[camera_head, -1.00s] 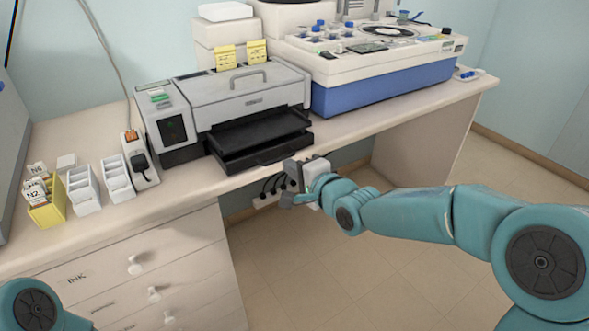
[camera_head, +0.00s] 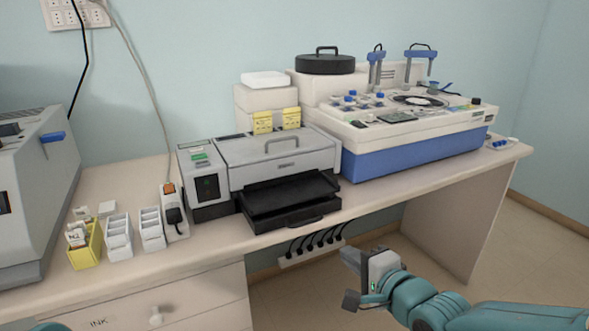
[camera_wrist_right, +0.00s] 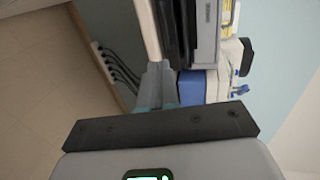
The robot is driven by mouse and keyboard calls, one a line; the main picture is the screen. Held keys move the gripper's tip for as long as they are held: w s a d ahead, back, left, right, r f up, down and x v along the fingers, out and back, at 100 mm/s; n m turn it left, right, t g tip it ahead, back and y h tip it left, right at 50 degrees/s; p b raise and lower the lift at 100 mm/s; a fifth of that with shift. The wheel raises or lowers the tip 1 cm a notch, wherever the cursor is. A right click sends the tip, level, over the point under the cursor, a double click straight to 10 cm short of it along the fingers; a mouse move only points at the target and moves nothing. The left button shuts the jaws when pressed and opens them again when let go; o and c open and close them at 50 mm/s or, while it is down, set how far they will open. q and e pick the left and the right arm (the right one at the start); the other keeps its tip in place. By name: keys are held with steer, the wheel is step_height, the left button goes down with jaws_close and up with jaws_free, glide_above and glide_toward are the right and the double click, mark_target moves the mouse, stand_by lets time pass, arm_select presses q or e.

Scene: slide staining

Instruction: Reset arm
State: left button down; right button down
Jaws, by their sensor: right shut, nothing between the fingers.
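My right gripper (camera_head: 352,280) is at the lower right in the head view, in front of the desk and below the level of its top. It is shut and empty, and touches nothing that I can see. In the right wrist view its dark jaw bar (camera_wrist_right: 165,127) spans the lower part of the picture, with nothing held. My left gripper is out of view; only a sliver of my teal left arm shows at the bottom left edge.
The desk (camera_head: 345,213) carries a grey printer-like machine (camera_head: 275,160) with a black tray (camera_head: 290,200), a blue-and-white stainer (camera_head: 415,140), white slide racks (camera_head: 118,237) and a yellow box (camera_head: 86,247). A power strip (camera_head: 312,255) hangs beneath. Open floor lies at right.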

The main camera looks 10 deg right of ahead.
steer(key=s+a+f+g+p, duration=0.1)
steer(key=s+f+g+p, duration=0.2)
steer(key=f, duration=0.6)
steer(key=s+a+f+g+p, duration=0.1)
steer(key=s+f+g+p, duration=0.15)
steer(key=f, duration=0.65)
steer(key=s+a+f+n+g+p, duration=0.1)
steer(key=s+f+n+g, duration=0.3)
steer(key=s, duration=0.6)
steer(key=s+a+f+n+g+h+p, duration=0.1)
steer(key=s+f+n+g, duration=0.3)
steer(key=s+f+n, duration=0.3)
steer(key=s+f, duration=0.1)
steer(key=s, duration=0.2)
steer(key=shift+a+f+n, duration=0.2)
steer(key=shift+f+n, duration=0.15)
steer(key=shift+n, duration=0.05)
